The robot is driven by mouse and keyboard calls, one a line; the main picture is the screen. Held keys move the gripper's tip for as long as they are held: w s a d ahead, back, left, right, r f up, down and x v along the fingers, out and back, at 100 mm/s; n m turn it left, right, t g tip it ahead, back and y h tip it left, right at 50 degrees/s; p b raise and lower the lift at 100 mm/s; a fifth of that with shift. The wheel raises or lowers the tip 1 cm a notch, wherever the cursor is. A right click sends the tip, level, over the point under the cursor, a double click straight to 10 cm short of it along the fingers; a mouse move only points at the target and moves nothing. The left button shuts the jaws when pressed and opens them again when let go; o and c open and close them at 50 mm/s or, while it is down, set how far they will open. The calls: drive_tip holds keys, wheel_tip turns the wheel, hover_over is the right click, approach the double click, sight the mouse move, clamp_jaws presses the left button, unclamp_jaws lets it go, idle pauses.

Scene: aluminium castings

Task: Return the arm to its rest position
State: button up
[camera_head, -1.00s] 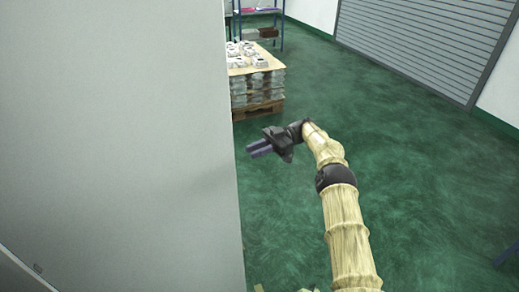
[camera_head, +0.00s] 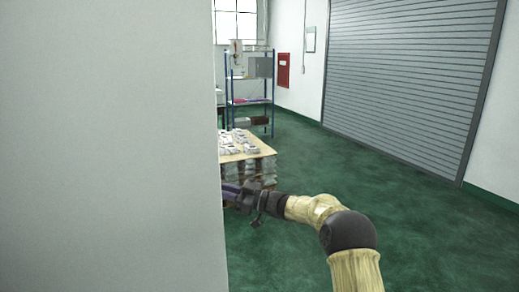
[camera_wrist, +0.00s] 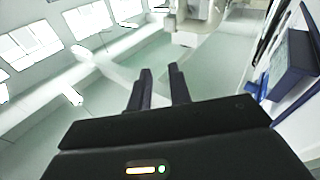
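My arm reaches in from the bottom right of the head view and bends left at a black joint. My gripper (camera_head: 228,193) points left, beside the edge of a large pale panel, and its tips are partly lost at that edge. In the wrist view, my gripper (camera_wrist: 160,69) shows two dark fingers with a clear gap and nothing between them. It is open and empty.
The pale panel (camera_head: 110,140) fills the left of the head view. Behind my gripper stands a pallet stack (camera_head: 262,160) with castings on top. A blue shelf rack (camera_head: 250,100) and a roller shutter (camera_head: 410,80) stand farther back. The green floor (camera_head: 430,235) at right is clear.

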drive_tip(key=s+d+f+m+t+h, duration=0.35)
drive_tip(key=s+d+m+h, duration=0.2)
drive_tip(key=d+h, duration=0.3)
drive_tip(key=s+d+f+m+t+h, duration=0.2)
drive_tip(key=s+d+f+m+h, duration=0.3)
drive_tip(key=d+m+h, duration=0.4)
drive_tip(key=s+d+f+g, duration=0.2)
drive_tip(key=s+d, duration=0.1)
drive_tip(key=s, duration=0.6)
drive_tip(key=s+d+f+m+g+h, duration=0.1)
drive_tip(key=s+d+f+g, duration=0.1)
drive_tip(key=s, duration=0.7)
drive_tip(key=s+d+f+m+g, duration=0.1)
drive_tip(key=s+d+f+g, duration=0.2)
drive_tip(key=s, duration=0.6)
drive_tip(key=shift+d+f+g, duration=0.3)
drive_tip(key=shift+f+g, duration=0.05)
drive_tip(key=shift+f, duration=0.1)
drive_tip(key=shift+h, duration=0.25)
